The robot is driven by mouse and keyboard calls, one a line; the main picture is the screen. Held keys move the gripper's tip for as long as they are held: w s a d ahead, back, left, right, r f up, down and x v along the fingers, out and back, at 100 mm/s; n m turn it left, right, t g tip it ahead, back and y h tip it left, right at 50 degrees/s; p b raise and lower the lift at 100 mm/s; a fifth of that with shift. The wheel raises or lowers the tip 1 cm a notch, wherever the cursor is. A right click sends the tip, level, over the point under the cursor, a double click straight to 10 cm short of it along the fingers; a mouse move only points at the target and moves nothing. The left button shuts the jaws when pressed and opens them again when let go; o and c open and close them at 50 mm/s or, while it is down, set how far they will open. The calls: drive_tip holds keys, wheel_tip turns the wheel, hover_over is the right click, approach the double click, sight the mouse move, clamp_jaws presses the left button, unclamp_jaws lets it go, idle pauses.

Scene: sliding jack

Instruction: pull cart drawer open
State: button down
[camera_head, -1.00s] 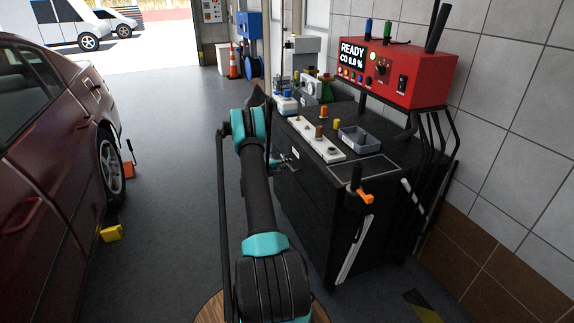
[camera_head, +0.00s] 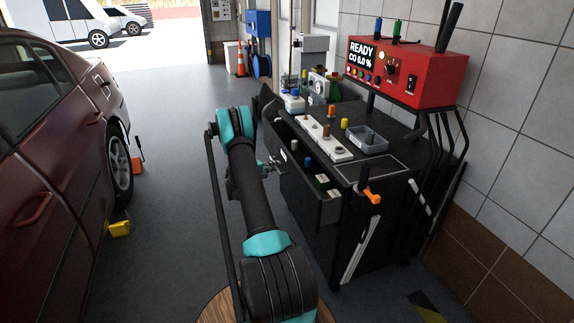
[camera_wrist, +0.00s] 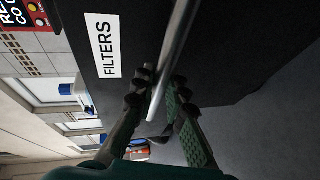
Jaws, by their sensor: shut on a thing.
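The black cart (camera_head: 375,215) stands right of my arm. Its top drawer (camera_head: 328,205) is partly pulled out, and several small items show inside it. My gripper (camera_head: 272,166) is at the drawer's front, partly hidden by my arm. In the wrist view, my gripper (camera_wrist: 160,98) is shut on the metal bar handle (camera_wrist: 175,58), with a finger on each side. The drawer front (camera_wrist: 150,40) carries a white label (camera_wrist: 107,49) reading "FILTERS".
A red analyzer (camera_head: 403,72) stands over the cart. A grey tray (camera_head: 366,141) and small parts sit on the cart's top. A dark red car (camera_head: 50,150) is at the left, with a yellow chock (camera_head: 119,229). The floor between car and cart is clear.

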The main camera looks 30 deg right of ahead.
drive_tip(key=w+a, duration=0.3)
drive_tip(key=a, duration=1.2)
drive_tip(key=shift+w+a, duration=0.25)
drive_tip(key=shift+w, duration=0.15)
drive_tip(key=c, duration=1.5)
unclamp_jaws()
drive_tip(key=shift+c, duration=0.2)
drive_tip(key=v, duration=1.2)
